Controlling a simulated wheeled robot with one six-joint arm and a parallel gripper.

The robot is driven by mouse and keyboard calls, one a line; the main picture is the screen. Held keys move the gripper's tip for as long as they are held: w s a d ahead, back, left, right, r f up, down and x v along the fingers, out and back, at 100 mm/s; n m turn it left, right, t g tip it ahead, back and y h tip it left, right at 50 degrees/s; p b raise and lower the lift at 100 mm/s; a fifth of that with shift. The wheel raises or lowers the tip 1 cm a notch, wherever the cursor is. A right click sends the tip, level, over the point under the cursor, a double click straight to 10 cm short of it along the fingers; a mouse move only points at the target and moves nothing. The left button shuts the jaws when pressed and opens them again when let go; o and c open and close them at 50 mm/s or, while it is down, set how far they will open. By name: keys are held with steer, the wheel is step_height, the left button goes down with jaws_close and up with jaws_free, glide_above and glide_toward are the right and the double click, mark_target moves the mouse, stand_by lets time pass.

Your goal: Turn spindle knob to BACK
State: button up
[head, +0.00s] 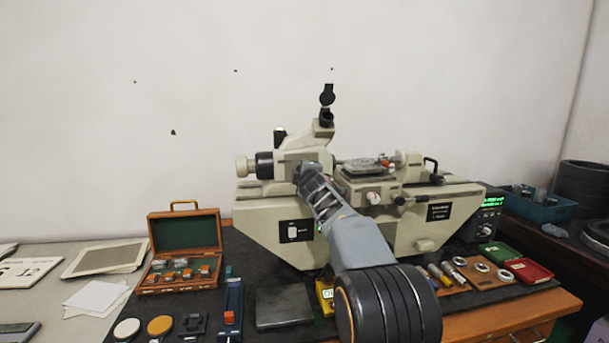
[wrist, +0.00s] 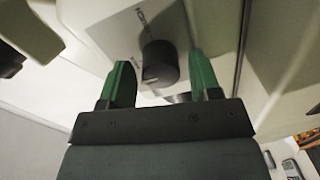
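In the wrist view a black round knob (wrist: 159,62) with a pale pointer mark stands on a light label plate (wrist: 125,32). Part of the plate's lettering shows but is too cut off to read surely. My gripper (wrist: 161,68) has its two green fingers apart, one on each side of the knob, with a visible gap on both sides. In the head view my arm reaches up to the left part of the beige measuring machine (head: 275,222). The arm hides my fingers and I cannot make out this knob there.
A wooden case (head: 186,240) stands open at left. A blue-and-black tool (head: 230,305) and a grey block (head: 284,305) lie in front of the machine. Several rings and gauges lie on a brown board (head: 487,283) at right, near a green display (head: 490,203).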

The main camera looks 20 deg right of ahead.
steer(key=shift+o, duration=0.4)
steer(key=shift+s, duration=0.1)
steer(key=shift+s, duration=0.25)
steer(key=s+a+b, duration=0.2)
steer(key=s, duration=1)
steer(key=shift+s+a+r, duration=0.2)
steer(key=shift+s+a, duration=0.15)
steer(key=shift+s, duration=0.05)
